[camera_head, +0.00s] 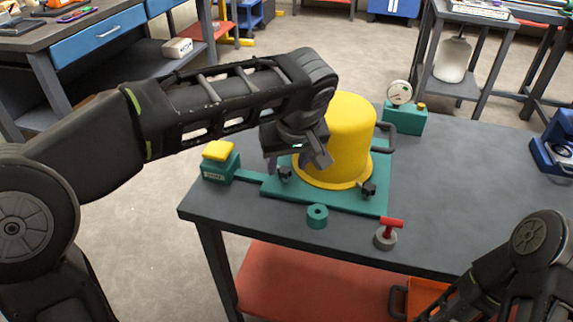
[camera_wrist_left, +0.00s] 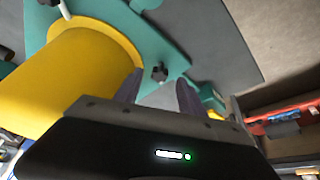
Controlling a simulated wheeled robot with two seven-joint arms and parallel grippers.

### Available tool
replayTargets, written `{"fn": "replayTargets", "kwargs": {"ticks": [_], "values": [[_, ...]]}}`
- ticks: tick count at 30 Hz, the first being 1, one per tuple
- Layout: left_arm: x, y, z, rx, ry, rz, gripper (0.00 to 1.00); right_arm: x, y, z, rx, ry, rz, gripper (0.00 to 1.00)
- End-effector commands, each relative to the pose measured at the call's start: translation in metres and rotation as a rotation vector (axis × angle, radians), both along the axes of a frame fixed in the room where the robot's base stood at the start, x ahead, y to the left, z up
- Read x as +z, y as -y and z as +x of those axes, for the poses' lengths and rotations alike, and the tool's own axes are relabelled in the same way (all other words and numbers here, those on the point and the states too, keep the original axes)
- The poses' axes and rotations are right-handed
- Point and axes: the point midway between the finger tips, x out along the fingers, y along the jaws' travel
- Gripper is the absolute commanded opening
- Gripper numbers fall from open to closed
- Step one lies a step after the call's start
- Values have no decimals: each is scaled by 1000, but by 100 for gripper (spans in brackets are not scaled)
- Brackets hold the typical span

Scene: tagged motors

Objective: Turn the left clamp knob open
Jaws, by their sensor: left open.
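A yellow bell-shaped motor housing (camera_head: 346,140) stands on a teal base plate (camera_head: 340,199). The left clamp knob (camera_head: 284,173), small, black and lobed, sits at the plate's left front; the right clamp knob (camera_head: 368,189) is at the housing's front right. My left gripper (camera_head: 316,158) is open, beside the housing and close to the left knob. In the left wrist view, the left knob (camera_wrist_left: 159,72) appears between the spread fingertips (camera_wrist_left: 158,85), apart from both. Whether it is level with the tips I cannot tell. My right gripper is out of view.
A teal box with a yellow top (camera_head: 219,160) adjoins the plate's left. A teal ring (camera_head: 317,216) and a red-handled tool (camera_head: 387,234) lie in front. A teal gauge box (camera_head: 404,116) stands behind.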

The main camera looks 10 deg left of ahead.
Motion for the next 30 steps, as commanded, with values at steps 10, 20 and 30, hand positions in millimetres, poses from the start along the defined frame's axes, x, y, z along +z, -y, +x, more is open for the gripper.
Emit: {"fn": "replayTargets", "kwargs": {"ticks": [10, 20, 30], "values": [[47, 9, -17, 1, 1, -1, 47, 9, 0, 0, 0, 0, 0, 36], [49, 9, -18, 1, 0, -2, 47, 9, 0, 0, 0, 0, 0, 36], [49, 9, -18, 1, 0, -2, 47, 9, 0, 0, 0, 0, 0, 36]]}}
